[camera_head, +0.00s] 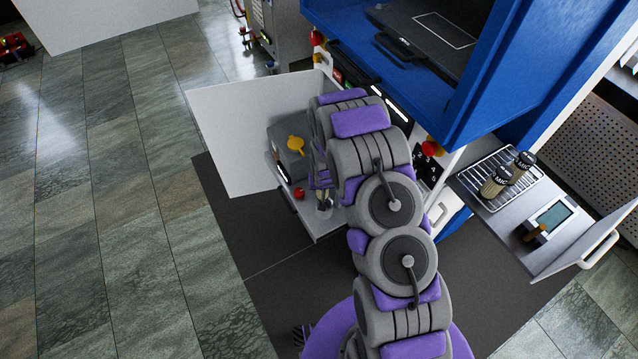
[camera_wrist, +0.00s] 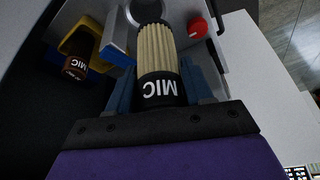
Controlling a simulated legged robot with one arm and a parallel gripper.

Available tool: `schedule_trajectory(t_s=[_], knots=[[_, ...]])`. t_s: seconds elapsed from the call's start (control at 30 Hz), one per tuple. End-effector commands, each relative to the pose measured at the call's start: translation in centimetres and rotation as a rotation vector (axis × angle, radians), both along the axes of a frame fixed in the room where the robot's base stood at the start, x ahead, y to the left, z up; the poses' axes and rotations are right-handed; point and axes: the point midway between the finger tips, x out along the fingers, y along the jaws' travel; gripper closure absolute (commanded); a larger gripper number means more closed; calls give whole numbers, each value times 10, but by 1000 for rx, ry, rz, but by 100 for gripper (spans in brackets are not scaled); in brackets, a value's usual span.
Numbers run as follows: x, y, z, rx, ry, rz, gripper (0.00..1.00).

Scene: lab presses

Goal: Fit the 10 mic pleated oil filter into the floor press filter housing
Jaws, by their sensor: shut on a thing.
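My gripper (camera_wrist: 165,85) is shut on a pleated filter (camera_wrist: 156,50) in the wrist view. The filter has cream pleats and a black cap reading "MIC"; its micron number is not visible. The blue fingers lie on both sides of the cap. The filter's far end points at a grey round fitting (camera_wrist: 147,7), perhaps the housing; I cannot tell whether it is inside. In the head view my arm mostly hides the gripper, which is at the open press cabinet (camera_head: 312,232). A metallic cylinder (camera_head: 324,200) shows there below the arm.
A red knob (camera_wrist: 197,28) is close right of the filter. A brown-capped "MIC" item (camera_wrist: 76,66) sits left by a yellow part. The open white door (camera_head: 240,130) bounds the cabinet's left.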

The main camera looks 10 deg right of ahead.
Motion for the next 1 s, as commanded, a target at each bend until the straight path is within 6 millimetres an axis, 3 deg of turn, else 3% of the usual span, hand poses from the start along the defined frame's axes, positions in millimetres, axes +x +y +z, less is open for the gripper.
schedule_trajectory(t_s=[0.5, 1.0], knots=[[0, 10, -41, -15, -1, -1, 80], [0, 2, -43, -4, -1, -2, 80]])
